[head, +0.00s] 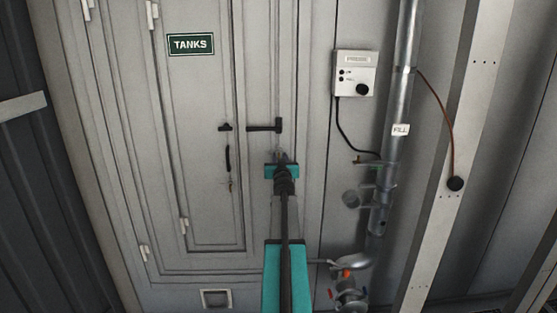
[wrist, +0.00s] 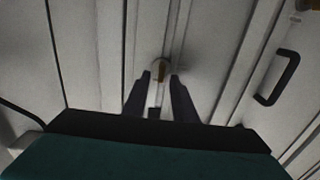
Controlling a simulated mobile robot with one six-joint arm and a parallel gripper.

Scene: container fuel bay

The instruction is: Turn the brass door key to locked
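My gripper (wrist: 161,78) is open, with its two dark fingers apart. A narrow brass-coloured piece (wrist: 161,71) on a pale round plate shows between the fingertips in the wrist view. It looks like a key standing lengthwise, but I cannot tell for sure, or whether the fingers touch it. In the head view my gripper (head: 282,158) is at the frame right of the grey door (head: 203,110) and hides this piece. Another small brass-tinted item (head: 231,185) hangs below the door's black pull handle (head: 228,158); that handle also shows in the wrist view (wrist: 278,78).
A black lever latch (head: 265,128) sits just above my gripper. To the right are a white control box (head: 355,74) with a black cable, a metal fill pipe (head: 394,100) and valves (head: 350,292). A green TANKS sign (head: 191,44) is on the door.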

